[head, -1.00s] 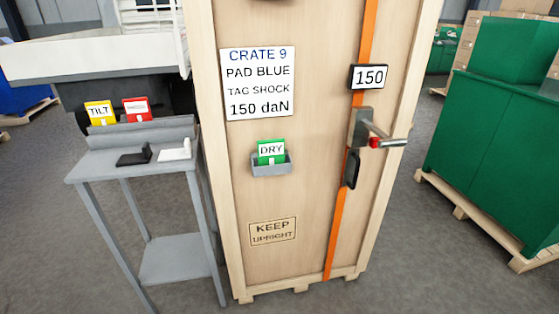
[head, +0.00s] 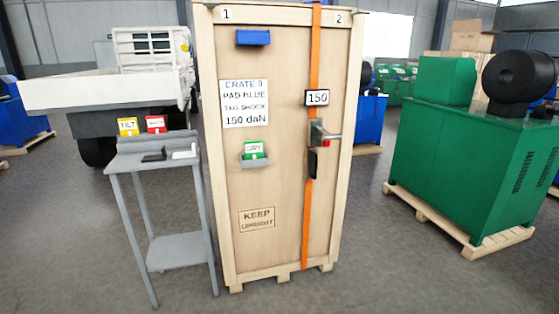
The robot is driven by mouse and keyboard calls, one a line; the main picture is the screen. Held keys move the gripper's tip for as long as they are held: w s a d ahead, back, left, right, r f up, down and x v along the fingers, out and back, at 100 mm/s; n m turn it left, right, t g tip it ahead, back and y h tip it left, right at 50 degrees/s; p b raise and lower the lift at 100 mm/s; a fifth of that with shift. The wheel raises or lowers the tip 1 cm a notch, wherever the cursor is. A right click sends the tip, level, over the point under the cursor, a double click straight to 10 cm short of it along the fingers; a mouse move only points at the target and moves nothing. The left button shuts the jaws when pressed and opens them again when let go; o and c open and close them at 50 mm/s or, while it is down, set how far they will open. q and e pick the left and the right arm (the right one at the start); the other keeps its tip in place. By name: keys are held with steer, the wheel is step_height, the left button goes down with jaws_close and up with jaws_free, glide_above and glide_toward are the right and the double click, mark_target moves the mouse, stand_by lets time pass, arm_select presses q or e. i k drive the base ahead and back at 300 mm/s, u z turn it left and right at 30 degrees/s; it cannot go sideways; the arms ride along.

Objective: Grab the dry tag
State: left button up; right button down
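The green dry tag (head: 254,149) stands in a small grey holder (head: 254,161) on the front of the tall wooden crate (head: 285,215). Its lettering is blurred now. A white label (head: 245,103) above it reads CRATE 9, PAD BLUE, TAG SHOCK, 150 daN. An orange strap (head: 310,225) runs down the crate, with a 150 display (head: 317,97) and a tensioner with a handle (head: 322,135). Neither of my grippers is in the head view.
A grey stand (head: 158,170) left of the crate holds a yellow tag (head: 128,126), a red tag (head: 156,124), and a black and a white piece. A blue block (head: 253,37) sits high on the crate. A green machine (head: 475,165) on a pallet stands right. Floor between is clear.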

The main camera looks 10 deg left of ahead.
mark_target(253, 149)
steer(key=z, duration=0.35)
steer(key=i, duration=0.6)
steer(key=z, duration=0.5)
steer(key=i, duration=0.95)
steer(key=u, duration=0.7)
steer(key=i, duration=0.65)
steer(key=u, duration=0.5)
